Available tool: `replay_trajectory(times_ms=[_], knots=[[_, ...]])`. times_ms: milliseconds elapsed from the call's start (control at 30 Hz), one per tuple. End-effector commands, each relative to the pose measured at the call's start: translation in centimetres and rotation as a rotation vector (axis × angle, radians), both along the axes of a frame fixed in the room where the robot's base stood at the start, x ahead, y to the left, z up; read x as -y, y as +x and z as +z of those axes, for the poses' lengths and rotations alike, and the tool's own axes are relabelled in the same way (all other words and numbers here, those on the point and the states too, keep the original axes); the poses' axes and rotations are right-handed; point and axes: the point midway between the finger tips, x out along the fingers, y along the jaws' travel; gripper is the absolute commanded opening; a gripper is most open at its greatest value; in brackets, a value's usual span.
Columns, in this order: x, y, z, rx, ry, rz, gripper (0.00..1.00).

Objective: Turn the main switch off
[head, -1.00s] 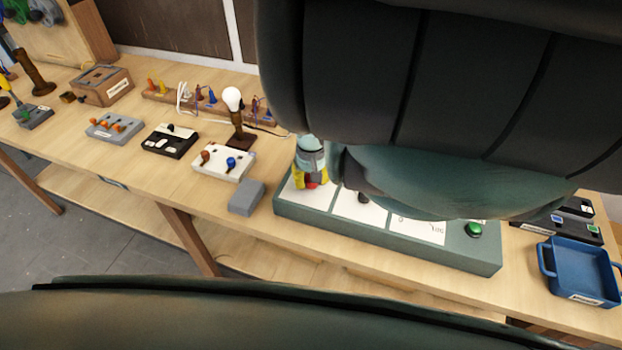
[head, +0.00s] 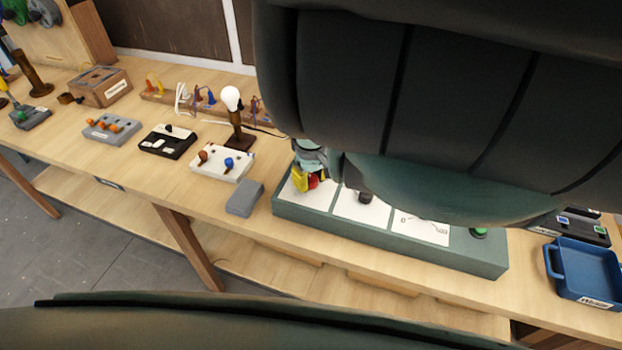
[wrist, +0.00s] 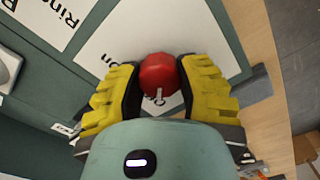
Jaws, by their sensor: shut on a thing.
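The main switch is a red round knob (wrist: 158,72) with a short white mark, on a white plate (wrist: 190,30) of the green panel. My gripper (wrist: 160,84) has its yellow fingers on both sides of the knob and is shut on it. In the head view, my gripper (head: 309,180) is at the left end of the green panel (head: 400,254), with a bit of the red knob (head: 313,182) showing between the fingers. The word "On" is readable on the plate in the wrist view. My arm hides part of the panel in the head view.
A dark knob (head: 365,196) and a green button (head: 478,232) are farther right on the panel. A grey block (head: 245,198) and a white board with a lamp bulb (head: 231,98) behind it stand left. A blue tray (head: 583,270) is at the right.

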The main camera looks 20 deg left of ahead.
Motion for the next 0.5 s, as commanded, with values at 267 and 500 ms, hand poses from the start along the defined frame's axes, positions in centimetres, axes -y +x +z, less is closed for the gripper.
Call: replay_trajectory(times_ms=[267, 500], knots=[[-0.09, 0.17, 0.05, 0.006, 0.003, 0.001, 0.46], [-0.05, 0.05, 0.01, 0.002, 0.001, 0.001, 0.7]])
